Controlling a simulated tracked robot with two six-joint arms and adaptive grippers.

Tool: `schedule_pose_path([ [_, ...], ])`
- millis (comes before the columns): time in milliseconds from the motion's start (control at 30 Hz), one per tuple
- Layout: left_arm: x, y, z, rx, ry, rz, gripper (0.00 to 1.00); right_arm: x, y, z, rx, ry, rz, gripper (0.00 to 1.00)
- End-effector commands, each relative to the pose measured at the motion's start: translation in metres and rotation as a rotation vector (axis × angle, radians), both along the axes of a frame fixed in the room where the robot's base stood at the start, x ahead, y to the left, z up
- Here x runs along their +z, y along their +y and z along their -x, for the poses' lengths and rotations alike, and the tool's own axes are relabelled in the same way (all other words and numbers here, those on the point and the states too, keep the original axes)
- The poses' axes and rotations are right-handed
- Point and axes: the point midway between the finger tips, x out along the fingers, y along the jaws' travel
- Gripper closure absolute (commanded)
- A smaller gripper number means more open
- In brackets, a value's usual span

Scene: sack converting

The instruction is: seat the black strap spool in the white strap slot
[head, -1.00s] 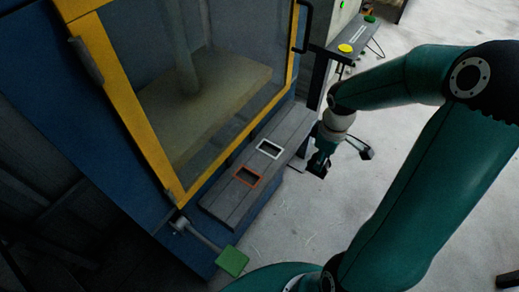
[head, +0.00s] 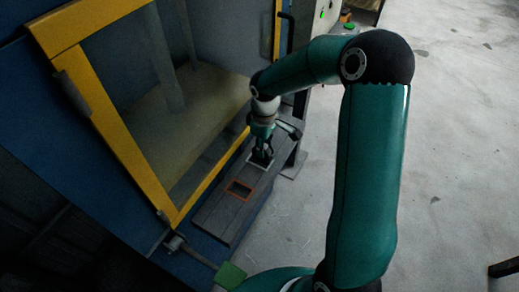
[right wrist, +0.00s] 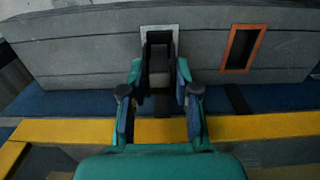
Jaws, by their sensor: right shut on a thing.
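My right gripper (head: 262,150) is shut on the black strap spool (head: 261,160), low over the grey ledge at the white strap slot. In the right wrist view the dark spool (right wrist: 159,38) shows between the fingers (right wrist: 158,78), in front of the white-framed strap slot (right wrist: 160,27). The slot's upper rim is visible; the spool and fingers hide most of its opening. I cannot tell whether the spool is inside the slot or just above it. My left gripper is not in view.
An empty orange-framed slot (head: 240,189) lies beside the white one on the grey ledge (head: 212,215). A yellow-framed machine window (head: 120,130) stands close behind the ledge. A green block (head: 230,275) sits below. Open concrete floor (head: 450,140) lies to the right.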

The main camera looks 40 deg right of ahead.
Motion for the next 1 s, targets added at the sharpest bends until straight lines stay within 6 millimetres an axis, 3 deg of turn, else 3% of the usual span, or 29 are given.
schedule_pose_path([
  [200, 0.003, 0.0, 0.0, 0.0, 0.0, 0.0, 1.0, -0.002, 0.004, -0.014, 0.0, 0.001, -0.001, 1.0],
  [400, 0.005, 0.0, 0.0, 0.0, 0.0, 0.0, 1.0, -0.032, 0.004, -0.011, 0.0, 0.004, -0.001, 1.0],
  [633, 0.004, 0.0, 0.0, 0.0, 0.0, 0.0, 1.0, -0.038, 0.004, -0.01, -0.001, 0.006, -0.001, 1.0],
  [667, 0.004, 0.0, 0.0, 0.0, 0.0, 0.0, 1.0, -0.038, 0.004, -0.01, -0.001, 0.006, -0.002, 0.68],
  [800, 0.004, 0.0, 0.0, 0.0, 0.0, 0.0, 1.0, -0.038, 0.004, -0.011, -0.001, 0.005, -0.002, 0.45],
  [1000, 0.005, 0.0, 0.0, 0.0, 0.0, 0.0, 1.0, -0.036, 0.003, -0.011, -0.001, 0.001, -0.001, 0.45],
])
